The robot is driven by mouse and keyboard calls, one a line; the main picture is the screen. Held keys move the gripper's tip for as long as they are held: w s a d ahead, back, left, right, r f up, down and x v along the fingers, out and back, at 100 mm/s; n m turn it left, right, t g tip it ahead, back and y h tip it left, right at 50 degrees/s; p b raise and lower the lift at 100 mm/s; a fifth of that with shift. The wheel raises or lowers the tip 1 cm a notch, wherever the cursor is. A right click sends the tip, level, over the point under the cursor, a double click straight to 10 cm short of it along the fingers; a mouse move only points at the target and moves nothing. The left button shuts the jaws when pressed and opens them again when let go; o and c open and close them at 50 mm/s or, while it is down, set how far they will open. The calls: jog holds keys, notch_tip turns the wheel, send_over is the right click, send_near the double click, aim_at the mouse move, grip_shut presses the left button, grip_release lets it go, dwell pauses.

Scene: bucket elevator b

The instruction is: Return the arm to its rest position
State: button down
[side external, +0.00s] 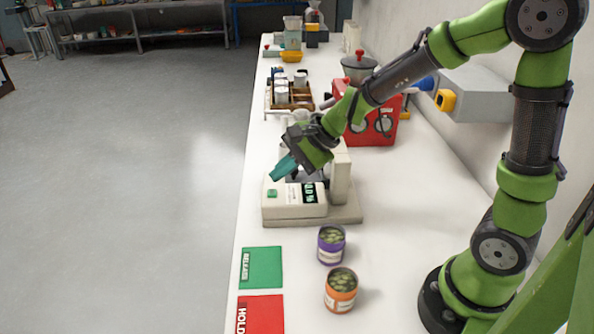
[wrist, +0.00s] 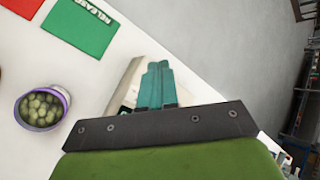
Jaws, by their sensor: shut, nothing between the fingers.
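My gripper (side external: 284,168) has teal fingers pressed together, with nothing between them. In the side external view it hangs just above the beige machine (side external: 294,211), near its green button (side external: 272,193) and lit display; I cannot tell whether it touches. The wrist view shows the shut fingers (wrist: 156,85) side by side over the machine. My green and black arm reaches in from the right, stretched over the white table (side external: 420,185) and bent down toward the machine. Part of the machine is hidden behind the gripper.
A purple can (side external: 331,245) and an orange can (side external: 341,290) of green contents stand in front of the machine. A green RELEASE mat (side external: 262,267) and red HOLD mat (side external: 261,313) lie left. A red machine (side external: 365,130) stands behind, near the wall. A wooden rack (side external: 291,100) is farther back.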

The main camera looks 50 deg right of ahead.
jog(key=s+d+r+n+h, duration=0.1)
jog(key=s+r+n, duration=0.4)
jog(key=s, duration=0.3)
jog(key=s+d+r+n+h, duration=0.1)
jog(key=s+r+n+h, duration=0.1)
jog(key=s+r+n, duration=0.3)
jog(key=s+n, duration=0.3)
jog(key=s, duration=0.1)
jog(key=shift+s+d, duration=0.2)
jog(key=shift+d, duration=0.2)
jog(key=c, duration=1.8)
grip_release()
jog(key=shift+c, duration=0.2)
